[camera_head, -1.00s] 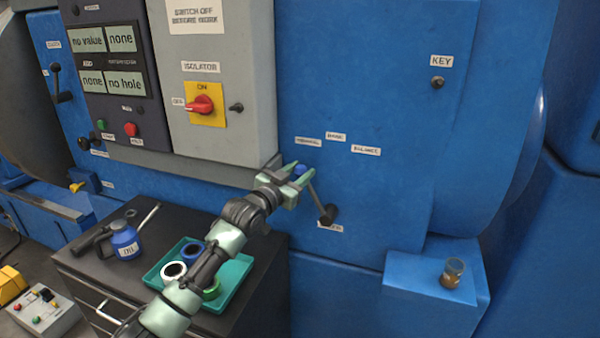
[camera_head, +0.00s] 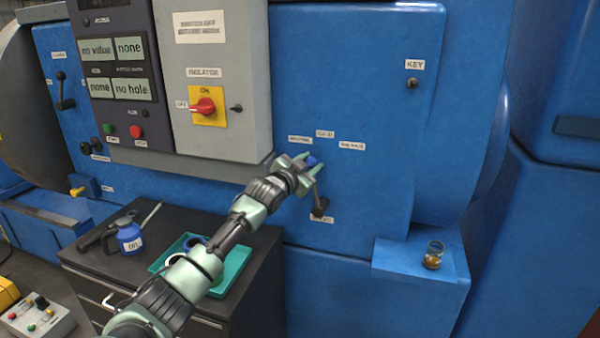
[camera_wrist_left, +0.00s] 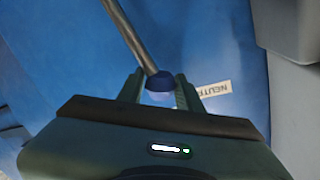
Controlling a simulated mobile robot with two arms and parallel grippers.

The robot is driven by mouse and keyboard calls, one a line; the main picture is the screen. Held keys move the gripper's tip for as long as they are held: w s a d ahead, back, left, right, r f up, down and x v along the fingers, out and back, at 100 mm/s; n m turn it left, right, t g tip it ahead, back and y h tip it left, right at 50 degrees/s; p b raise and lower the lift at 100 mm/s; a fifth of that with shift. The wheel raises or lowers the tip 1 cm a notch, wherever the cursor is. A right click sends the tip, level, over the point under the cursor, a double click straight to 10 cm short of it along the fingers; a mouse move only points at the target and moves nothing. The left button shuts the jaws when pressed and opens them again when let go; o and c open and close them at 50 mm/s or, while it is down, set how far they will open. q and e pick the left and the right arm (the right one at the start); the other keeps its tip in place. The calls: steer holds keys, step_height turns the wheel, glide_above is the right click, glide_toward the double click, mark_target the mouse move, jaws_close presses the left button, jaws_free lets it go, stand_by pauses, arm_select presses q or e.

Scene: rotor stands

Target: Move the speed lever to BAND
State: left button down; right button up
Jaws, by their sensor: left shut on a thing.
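The BALANCE label (camera_head: 351,145) is further right. My left gripper (camera_head: 310,166) is shut on the knob. In the left wrist view the knob (camera_wrist_left: 159,82) sits between the two fingers (camera_wrist_left: 158,90), and the NEUTRAL label (camera_wrist_left: 214,89) is right of it. My right gripper is out of view.
A grey control box with a red isolator switch (camera_head: 203,106) juts out left of the lever.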

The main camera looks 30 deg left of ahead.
arm_select(q)
steer(key=shift+w+d+r+m, duration=0.15)
steer(key=shift+d+m, duration=0.15)
steer(key=shift+d, duration=0.1)
steer(key=shift+w+d+m+p, duration=0.15)
steer(key=shift+d+m+p, duration=0.35)
steer(key=shift+d, duration=0.4)
steer(key=c, duration=1)
jaws_free()
steer(key=shift+a, duration=0.1)
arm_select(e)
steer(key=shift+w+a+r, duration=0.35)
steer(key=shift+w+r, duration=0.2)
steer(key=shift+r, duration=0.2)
